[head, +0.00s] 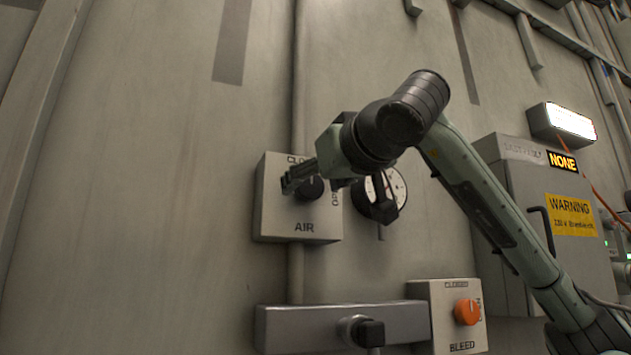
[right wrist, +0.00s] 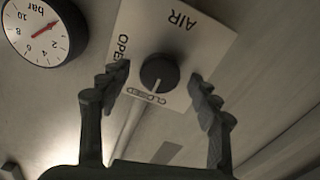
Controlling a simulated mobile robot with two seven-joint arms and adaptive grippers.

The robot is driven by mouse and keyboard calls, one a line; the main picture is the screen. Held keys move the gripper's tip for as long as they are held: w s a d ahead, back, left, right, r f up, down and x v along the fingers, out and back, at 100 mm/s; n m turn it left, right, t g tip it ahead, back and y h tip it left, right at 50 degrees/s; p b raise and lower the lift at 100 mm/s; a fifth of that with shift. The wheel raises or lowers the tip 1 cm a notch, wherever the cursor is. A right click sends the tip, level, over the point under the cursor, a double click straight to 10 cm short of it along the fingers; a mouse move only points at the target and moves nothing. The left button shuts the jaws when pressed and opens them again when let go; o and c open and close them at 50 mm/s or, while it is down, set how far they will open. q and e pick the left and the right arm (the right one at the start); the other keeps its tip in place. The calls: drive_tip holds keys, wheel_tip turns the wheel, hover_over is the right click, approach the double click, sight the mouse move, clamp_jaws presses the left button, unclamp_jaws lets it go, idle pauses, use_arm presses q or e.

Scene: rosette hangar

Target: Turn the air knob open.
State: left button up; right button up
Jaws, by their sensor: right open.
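The black air knob (head: 313,191) sits on a pale panel (head: 297,226) marked AIR, with CLOSED at the top and OPEN on the right side. In the right wrist view the knob (right wrist: 159,70) shows its white mark pointing at the word CLOSED. My right gripper (head: 292,182) is in front of the panel in the head view, covering part of its lettering. In the right wrist view my right gripper (right wrist: 158,78) is open, with one finger on each side of the knob and visible gaps between. Contact is not seen. My left gripper is out of view.
A round pressure gauge (right wrist: 44,29) is beside the panel; my right arm partly hides it in the head view. Below are a grey bar (head: 300,328) and a BLEED panel (head: 446,327) with an orange knob (head: 467,311). A warning-labelled cabinet (head: 520,180) stands at right.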

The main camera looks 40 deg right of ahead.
drive_tip(key=c, duration=1.2)
drive_tip(key=shift+o, duration=0.2)
